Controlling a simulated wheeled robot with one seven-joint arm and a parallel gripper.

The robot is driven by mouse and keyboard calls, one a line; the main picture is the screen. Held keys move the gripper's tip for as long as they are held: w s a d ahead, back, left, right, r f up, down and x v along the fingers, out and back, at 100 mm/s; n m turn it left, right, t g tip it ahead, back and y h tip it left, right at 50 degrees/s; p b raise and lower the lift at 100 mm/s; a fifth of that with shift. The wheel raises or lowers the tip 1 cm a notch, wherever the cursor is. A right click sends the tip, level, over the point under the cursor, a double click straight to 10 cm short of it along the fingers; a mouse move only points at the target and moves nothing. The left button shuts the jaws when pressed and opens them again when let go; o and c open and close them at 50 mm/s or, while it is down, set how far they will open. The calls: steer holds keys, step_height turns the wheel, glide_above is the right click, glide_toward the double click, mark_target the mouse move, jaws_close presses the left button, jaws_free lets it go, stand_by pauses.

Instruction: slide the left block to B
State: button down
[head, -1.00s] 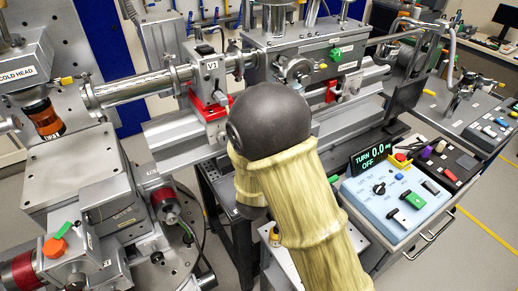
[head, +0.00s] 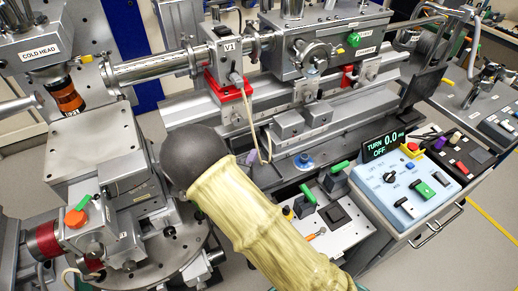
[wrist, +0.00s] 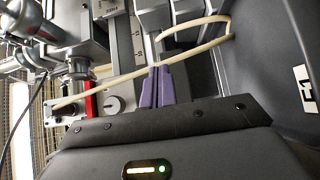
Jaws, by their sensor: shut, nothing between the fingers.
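The left block (head: 287,125) is close to the right block (head: 317,113). My gripper (head: 253,158) has purple fingers, held together and empty, in front of and left of the left block in the head view. In the wrist view the finger tips (wrist: 157,67) point toward the blocks, with the left block (wrist: 152,20) just beyond; I cannot tell whether they touch. A beige cable (wrist: 100,86) crosses at the finger tips. I cannot make out a B mark.
The cable hangs from the V1 valve (head: 229,50). A red clamp (head: 230,90) stands on the rail left of the blocks. Below are a blue knob (head: 304,161), a panel with green-handled levers (head: 340,221) and a blue control box (head: 405,185).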

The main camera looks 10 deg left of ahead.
steer(key=p, duration=0.2)
glide_toward(275, 126)
steer(key=w+a, duration=0.2)
steer(key=w, duration=0.1)
steer(key=w+d, duration=0.2)
steer(key=shift+w+d, duration=0.1)
steer(key=shift+d, duration=0.3)
steer(key=shift+w+d, duration=0.15)
steer(key=shift+d, duration=0.05)
steer(key=shift+w, duration=0.1)
